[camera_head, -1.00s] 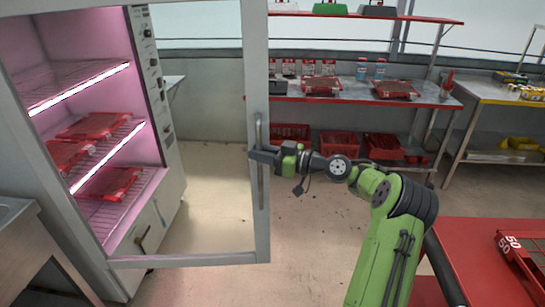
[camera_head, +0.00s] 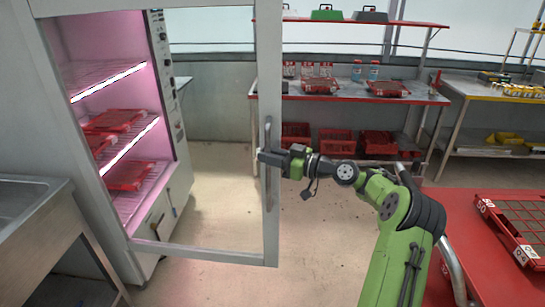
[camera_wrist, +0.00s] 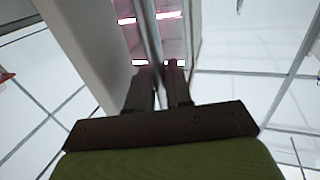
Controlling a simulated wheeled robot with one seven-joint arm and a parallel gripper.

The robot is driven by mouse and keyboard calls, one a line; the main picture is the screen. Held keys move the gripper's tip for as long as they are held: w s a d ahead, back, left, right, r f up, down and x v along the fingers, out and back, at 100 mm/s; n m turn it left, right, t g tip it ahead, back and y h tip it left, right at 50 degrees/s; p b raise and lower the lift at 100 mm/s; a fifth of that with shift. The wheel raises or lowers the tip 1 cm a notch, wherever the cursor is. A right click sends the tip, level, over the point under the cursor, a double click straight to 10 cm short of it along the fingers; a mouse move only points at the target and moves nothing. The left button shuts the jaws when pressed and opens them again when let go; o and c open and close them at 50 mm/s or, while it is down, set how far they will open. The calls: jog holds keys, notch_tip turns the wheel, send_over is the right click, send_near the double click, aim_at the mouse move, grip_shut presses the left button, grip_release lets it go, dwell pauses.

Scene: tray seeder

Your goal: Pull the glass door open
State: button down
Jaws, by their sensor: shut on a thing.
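The glass door (camera_head: 268,80) stands swung open from the lit cabinet (camera_head: 155,70), its pale frame reaching toward me across the middle of the head view. Its long vertical handle (camera_head: 269,190) is on the door's free-edge upright. My gripper (camera_head: 264,156) is shut on the handle, with the arm reaching in from the right. In the wrist view the two dark fingers (camera_wrist: 160,80) close around the handle bar (camera_wrist: 151,35), which runs up between them. The exact finger contact is partly hidden.
Red trays (camera_head: 128,175) lie on the cabinet's wire shelves. A steel sink bench (camera_head: 45,215) stands at the left front. A red table (camera_head: 460,250) with a seed tray (camera_head: 515,228) is at the right. A shelf bench (camera_head: 345,92) stands behind. The floor between is clear.

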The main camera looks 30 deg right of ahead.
jog(key=shift+a+r, duration=0.2)
jog(key=shift+a, duration=0.2)
jog(key=c, duration=1.3)
grip_release()
jog(key=shift+w, duration=0.1)
jog(key=shift+o, duration=0.6)
jog(key=shift+w+a+f, duration=0.1)
jog(key=shift+w+a, duration=0.05)
jog(key=shift+a, duration=0.05)
jog(key=p+v, duration=0.1)
jog(key=v, duration=1.1)
jog(key=shift+d+p, duration=0.2)
jog(key=shift+p, duration=0.15)
